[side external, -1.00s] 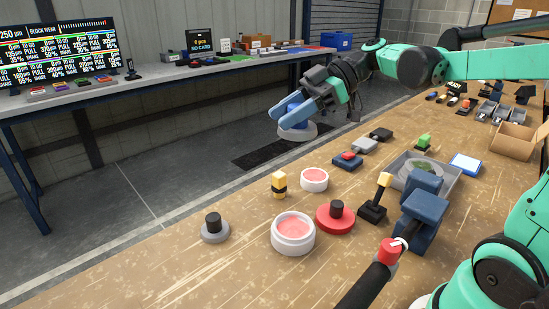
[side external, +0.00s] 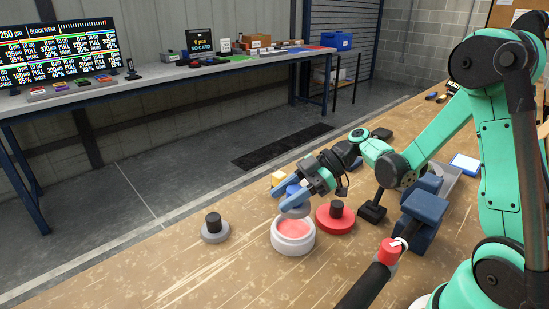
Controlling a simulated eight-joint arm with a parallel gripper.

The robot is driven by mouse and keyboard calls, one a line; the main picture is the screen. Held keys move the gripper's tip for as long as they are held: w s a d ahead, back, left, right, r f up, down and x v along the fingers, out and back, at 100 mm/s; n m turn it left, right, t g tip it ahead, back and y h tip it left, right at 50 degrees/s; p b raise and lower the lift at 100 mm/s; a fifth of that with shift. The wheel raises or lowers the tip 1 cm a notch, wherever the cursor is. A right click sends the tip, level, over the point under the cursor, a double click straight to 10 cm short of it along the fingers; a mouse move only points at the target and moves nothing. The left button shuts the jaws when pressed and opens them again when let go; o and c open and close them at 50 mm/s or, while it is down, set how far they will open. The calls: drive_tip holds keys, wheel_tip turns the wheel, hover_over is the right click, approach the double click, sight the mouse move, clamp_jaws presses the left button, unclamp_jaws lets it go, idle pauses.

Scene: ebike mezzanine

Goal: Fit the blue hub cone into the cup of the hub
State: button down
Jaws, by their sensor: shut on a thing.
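My gripper (side external: 286,196) is shut on the blue hub cone (side external: 293,190), which has a blue top and a wide grey round base (side external: 296,209). The cone looks slightly tilted. Its base overlaps the far part of a white round cup (side external: 293,246) with a pink inside; I cannot tell whether they touch. This larger white cup stands upright on the bench and may be the cup of the hub, but I cannot be sure. My fingers come down from the upper right and partly hide the cone.
A red disc with a black knob (side external: 335,218) stands close right of the cup. A grey disc with a black knob (side external: 214,230) stands to the left. A yellow-topped piece (side external: 278,178) is behind my gripper. A blue clamp (side external: 421,215) is at right. The front-left bench is clear.

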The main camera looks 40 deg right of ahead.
sight(286, 230)
drive_tip(key=shift+f, duration=2.05)
drive_tip(key=shift+f, duration=0.3)
drive_tip(key=shift+f, duration=0.25)
drive_tip(key=shift+c, duration=2.1)
unclamp_jaws()
drive_tip(key=shift+r, duration=0.1)
